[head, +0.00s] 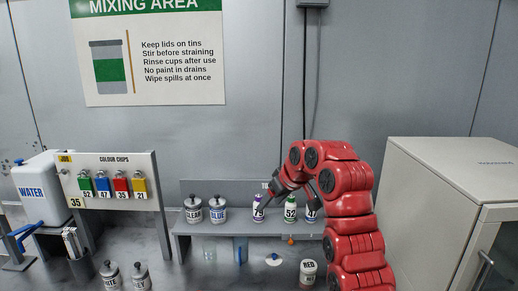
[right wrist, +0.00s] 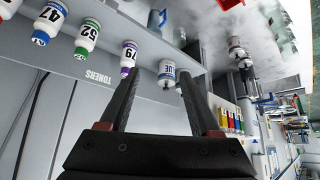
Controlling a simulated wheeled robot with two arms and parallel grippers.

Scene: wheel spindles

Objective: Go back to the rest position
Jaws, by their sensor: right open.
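My right gripper (head: 283,203) reaches in from the right on its red arm, just in front of the toner shelf. In the right wrist view its two dark fingers (right wrist: 158,75) are spread apart with nothing held between them. The toner bottle 79 with a purple cap (head: 258,207) stands upright on the shelf close to the fingers. It also shows in the right wrist view (right wrist: 129,56), near one fingertip; I cannot tell whether they touch. My left gripper is not in view.
Green bottle 52 (head: 290,209) and bottle 47 (head: 312,208), partly behind my arm, stand beside bottle 79. A RED tin (head: 308,272) stands below. A beige cabinet (head: 440,200) bounds the right; a colour-chip board (head: 110,180) stands left.

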